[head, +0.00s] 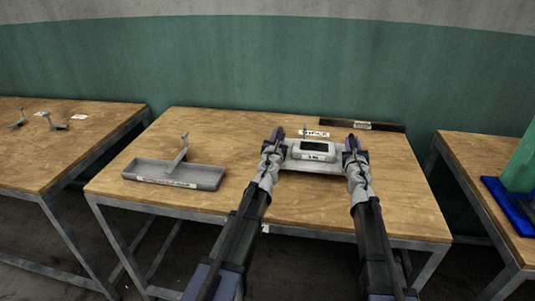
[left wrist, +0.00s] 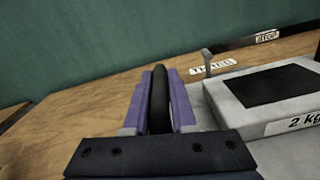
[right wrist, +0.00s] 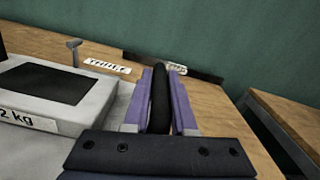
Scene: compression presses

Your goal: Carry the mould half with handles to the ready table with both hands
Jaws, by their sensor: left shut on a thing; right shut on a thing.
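The mould half with handles is a pale grey block (head: 313,156) with a dark square recess on top and a label reading 2 kg. It is over the middle table (head: 235,131), low at the surface; whether it touches the wood I cannot tell. My left gripper (head: 276,143) is shut on its black left handle (left wrist: 160,98). My right gripper (head: 353,150) is shut on its black right handle (right wrist: 159,100). The block also shows in the left wrist view (left wrist: 231,102) and the right wrist view (right wrist: 92,103). The handles' lower ends are hidden by the fingers.
A grey tray (head: 205,180) with a small upright metal piece stands on the table's left. A dark bar labelled stop (head: 390,127) lies along the back edge. Another table (head: 30,160) stands left, and one at right holds a blue and green object (head: 510,199).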

